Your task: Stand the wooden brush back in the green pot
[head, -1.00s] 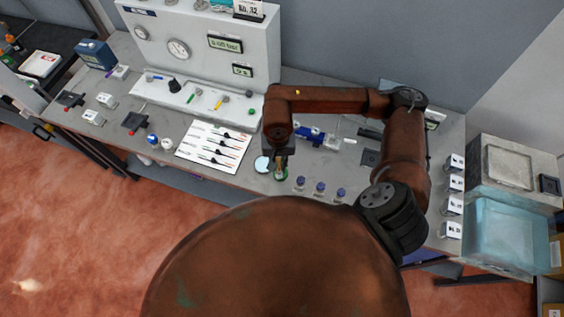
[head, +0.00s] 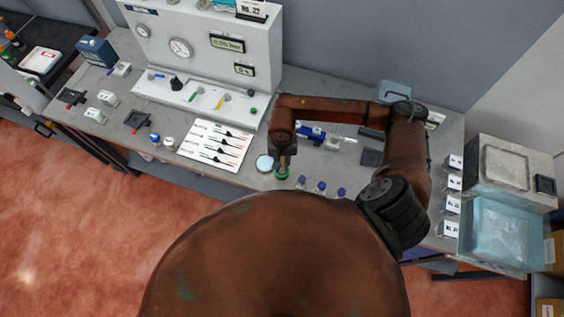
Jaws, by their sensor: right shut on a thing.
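The green pot (head: 281,174) is a small round pot near the front edge of the bench, below the right gripper. My right gripper (head: 285,157) points down over the pot and is shut on the wooden brush (head: 285,164). Only a short tan piece of the brush shows between the fingers and the pot. Its lower end is at the pot's rim; I cannot tell whether it is inside or just above. My left gripper is not in view.
A pale round dish (head: 264,163) lies just left of the pot. A white sheet with several brushes or tools (head: 216,143) lies to the left. A gauge panel (head: 205,45) stands behind.

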